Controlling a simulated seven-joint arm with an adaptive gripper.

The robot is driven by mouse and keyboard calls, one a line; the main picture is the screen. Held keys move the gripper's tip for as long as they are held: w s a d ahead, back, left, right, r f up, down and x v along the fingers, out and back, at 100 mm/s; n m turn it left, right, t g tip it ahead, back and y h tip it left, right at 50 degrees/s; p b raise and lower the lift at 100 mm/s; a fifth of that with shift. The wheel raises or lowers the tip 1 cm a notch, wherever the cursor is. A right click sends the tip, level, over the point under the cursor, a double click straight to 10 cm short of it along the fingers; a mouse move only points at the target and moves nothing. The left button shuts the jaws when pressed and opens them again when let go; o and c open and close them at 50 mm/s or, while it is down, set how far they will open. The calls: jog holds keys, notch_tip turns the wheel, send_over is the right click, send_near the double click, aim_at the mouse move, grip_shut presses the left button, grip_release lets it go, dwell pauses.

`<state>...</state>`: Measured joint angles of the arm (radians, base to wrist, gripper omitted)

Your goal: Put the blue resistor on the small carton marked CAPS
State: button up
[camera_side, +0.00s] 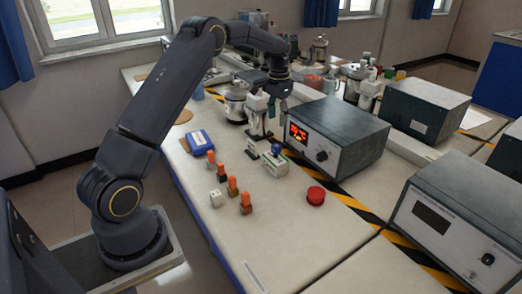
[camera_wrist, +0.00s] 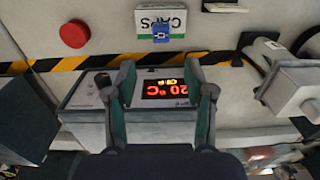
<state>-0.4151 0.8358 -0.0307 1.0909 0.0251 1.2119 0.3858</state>
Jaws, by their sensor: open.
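The small white carton marked CAPS (camera_wrist: 175,19) lies near the top of the wrist view, its lettering upside down. A small blue piece that looks like the blue resistor (camera_wrist: 161,34) rests at the carton's lower edge in that view. In the side view the blue piece (camera_side: 276,149) shows on top of the white and green carton (camera_side: 274,163). My gripper (camera_wrist: 162,78) is open with nothing between its fingers. In the side view my gripper (camera_side: 278,97) is raised behind the carton, beside the grey instrument box, apart from the blue piece.
A grey instrument (camera_side: 338,138) with a lit red display stands right of the carton. A red button (camera_side: 316,196), a white cube (camera_side: 216,198), several orange-topped pieces (camera_side: 232,187) and a blue box (camera_side: 197,142) are nearby.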

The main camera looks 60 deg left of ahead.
jog(key=s+d+r+t, duration=0.1)
jog(key=s+d+r, duration=0.45)
jog(key=r, duration=0.25)
jog(key=s+d+r+t, duration=0.2)
jog(key=s+d+r, duration=0.3)
jog(key=d+r, duration=0.25)
jog(key=s+d+f+t, duration=0.1)
jog(key=s+d, duration=0.3)
jog(key=s, duration=0.6)
jog(key=s+d+t, duration=0.1)
jog(key=s+d, duration=0.3)
jog(key=s, duration=0.6)
jog(key=shift+d+f+t, duration=0.15)
jog(key=shift+f+t, duration=0.15)
jog(key=shift+f, duration=0.1)
